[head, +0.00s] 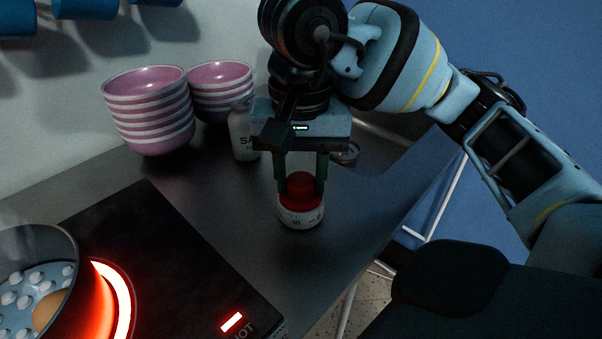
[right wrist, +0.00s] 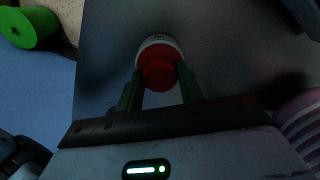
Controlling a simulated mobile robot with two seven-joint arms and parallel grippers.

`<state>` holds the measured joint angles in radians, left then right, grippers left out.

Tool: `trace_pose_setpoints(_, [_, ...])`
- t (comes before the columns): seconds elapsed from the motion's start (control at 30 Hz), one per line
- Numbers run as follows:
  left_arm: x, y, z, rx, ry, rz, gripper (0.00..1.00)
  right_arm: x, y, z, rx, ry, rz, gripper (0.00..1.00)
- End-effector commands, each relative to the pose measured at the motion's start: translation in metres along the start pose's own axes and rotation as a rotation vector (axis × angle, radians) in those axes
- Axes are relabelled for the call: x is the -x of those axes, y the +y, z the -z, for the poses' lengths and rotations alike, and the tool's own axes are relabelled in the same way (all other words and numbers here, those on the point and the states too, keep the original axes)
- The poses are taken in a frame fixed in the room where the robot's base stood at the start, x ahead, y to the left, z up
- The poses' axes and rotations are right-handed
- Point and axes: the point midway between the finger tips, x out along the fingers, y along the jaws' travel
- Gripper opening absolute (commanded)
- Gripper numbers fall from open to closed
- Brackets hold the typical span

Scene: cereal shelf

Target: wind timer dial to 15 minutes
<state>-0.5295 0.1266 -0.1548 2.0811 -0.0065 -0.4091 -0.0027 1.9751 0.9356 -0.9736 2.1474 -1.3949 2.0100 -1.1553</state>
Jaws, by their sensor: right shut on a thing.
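The timer (head: 299,216) stands upright on the dark counter, with a white numbered lower ring and a red top. The figure 30 seems to show at its front. My right gripper (head: 301,186) comes down from above, with its two green fingers shut on the red dial (head: 300,184). In the right wrist view the red dial (right wrist: 159,70) sits between the fingertips of my gripper (right wrist: 160,76), and the white ring (right wrist: 155,42) shows behind it. The exact dial setting cannot be read. My left gripper is not in view.
A hob (head: 175,262) with a glowing ring and a pot (head: 62,246) is at the lower left. The counter's right edge is near the timer. A green cylinder (right wrist: 30,27) shows in the right wrist view.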

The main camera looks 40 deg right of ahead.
Motion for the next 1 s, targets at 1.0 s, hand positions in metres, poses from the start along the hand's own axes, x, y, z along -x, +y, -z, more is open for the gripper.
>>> trace_pose_setpoints(1.0, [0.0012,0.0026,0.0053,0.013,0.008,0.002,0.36,-0.0023,0.0005,-0.0008,0.343,-0.004,-0.005,0.22])
